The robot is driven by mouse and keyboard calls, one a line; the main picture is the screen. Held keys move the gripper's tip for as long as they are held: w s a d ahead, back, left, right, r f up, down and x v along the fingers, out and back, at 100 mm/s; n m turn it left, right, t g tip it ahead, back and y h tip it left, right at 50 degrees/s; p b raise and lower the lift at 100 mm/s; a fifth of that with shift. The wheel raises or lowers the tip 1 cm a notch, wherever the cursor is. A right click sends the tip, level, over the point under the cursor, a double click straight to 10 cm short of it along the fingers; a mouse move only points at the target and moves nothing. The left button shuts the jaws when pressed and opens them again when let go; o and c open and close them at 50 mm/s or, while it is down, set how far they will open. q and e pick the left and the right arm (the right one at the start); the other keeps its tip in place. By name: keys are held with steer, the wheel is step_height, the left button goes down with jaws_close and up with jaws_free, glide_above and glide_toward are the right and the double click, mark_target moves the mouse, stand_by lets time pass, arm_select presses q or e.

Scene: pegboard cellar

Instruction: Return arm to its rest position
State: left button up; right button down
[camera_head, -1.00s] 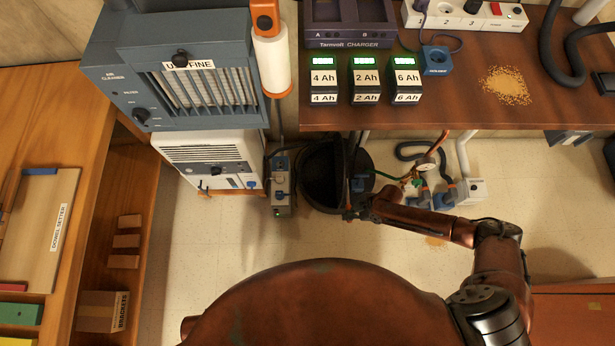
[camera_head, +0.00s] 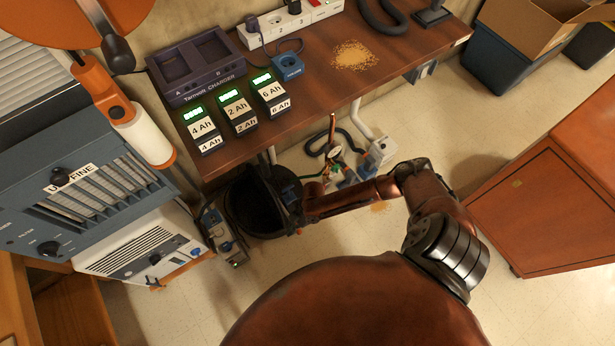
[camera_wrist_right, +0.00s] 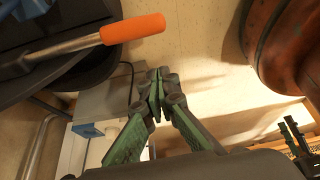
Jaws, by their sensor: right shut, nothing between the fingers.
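My right arm (camera_head: 350,198) is copper-coloured and bent at the elbow, with its forearm reaching left across the floor below the bench. My right gripper (camera_head: 292,215) is at its end, dark and small beside the black bin (camera_head: 250,207); the bin lies behind it in this view. In the right wrist view the green and grey fingers (camera_wrist_right: 160,84) meet at their tips, shut and empty. An orange-handled tool (camera_wrist_right: 132,28) at the bin lies beyond them, apart from the fingertips. My left gripper is not in view.
The brown bench (camera_head: 330,90) holds a charger (camera_head: 200,68), several labelled batteries and a grain pile (camera_head: 354,55). Hoses and a gauge (camera_head: 333,152) stand below it. A blue-grey air cleaner (camera_head: 75,185) is at left, a reddish cabinet (camera_head: 545,210) at right.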

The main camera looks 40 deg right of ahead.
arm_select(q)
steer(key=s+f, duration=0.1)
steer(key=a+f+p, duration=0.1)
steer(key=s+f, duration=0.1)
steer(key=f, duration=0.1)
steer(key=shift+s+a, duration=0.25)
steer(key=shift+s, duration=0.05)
arm_select(e)
steer(key=s+d+r, duration=0.1)
steer(key=d+r, duration=0.3)
steer(key=d, duration=0.4)
steer(key=shift+r, duration=0.2)
steer(key=shift+s+a, duration=0.1)
